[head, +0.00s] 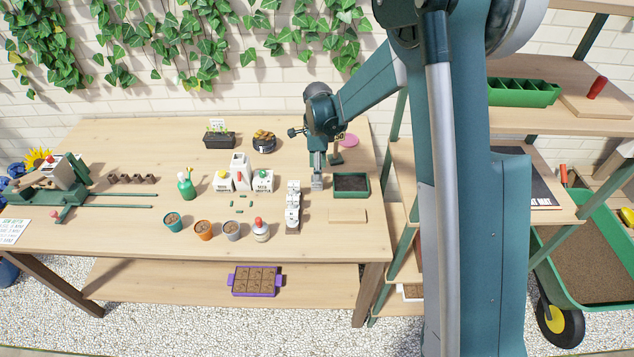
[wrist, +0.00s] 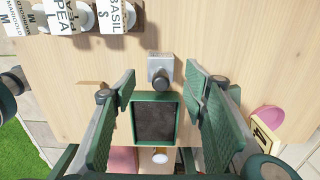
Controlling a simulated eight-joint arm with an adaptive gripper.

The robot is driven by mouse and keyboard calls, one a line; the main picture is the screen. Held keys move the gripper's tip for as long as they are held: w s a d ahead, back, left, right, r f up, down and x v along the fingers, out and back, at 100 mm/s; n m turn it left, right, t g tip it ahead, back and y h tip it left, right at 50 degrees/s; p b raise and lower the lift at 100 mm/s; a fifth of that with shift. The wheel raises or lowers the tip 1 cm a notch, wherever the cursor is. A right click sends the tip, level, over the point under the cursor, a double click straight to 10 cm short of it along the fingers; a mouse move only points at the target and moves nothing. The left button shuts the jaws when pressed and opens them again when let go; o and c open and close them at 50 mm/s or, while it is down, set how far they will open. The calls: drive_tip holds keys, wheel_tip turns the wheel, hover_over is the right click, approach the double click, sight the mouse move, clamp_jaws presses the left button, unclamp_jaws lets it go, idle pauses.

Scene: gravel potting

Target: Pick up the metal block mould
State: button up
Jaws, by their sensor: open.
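The metal block mould (head: 317,184) is a small grey block standing on the table, just left of the soil tray. In the wrist view the mould (wrist: 160,65) shows from above with a dark round knob on it. My gripper (head: 318,168) points down directly over the mould in the head view. In the wrist view its two green fingers (wrist: 161,76) are spread wide, with the mould appearing between their tips. My gripper is open and holds nothing. The exact height gap between fingers and mould is hard to tell.
A green soil tray (head: 352,197) stands right beside the mould. A white rack of seed packets (head: 293,210) stands to the left. A wooden board (head: 347,215) lies in front of the tray. A pink disc (head: 348,140) lies behind. Bare table (wrist: 240,50) shows around the mould.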

drive_tip(key=shift+a+f+b, duration=0.15)
drive_tip(key=shift+f+b, duration=0.25)
drive_tip(key=shift+f, duration=2.2)
drive_tip(key=c, duration=1.1)
drive_tip(key=shift+r+p, duration=0.6)
drive_tip(key=shift+r, duration=4.4)
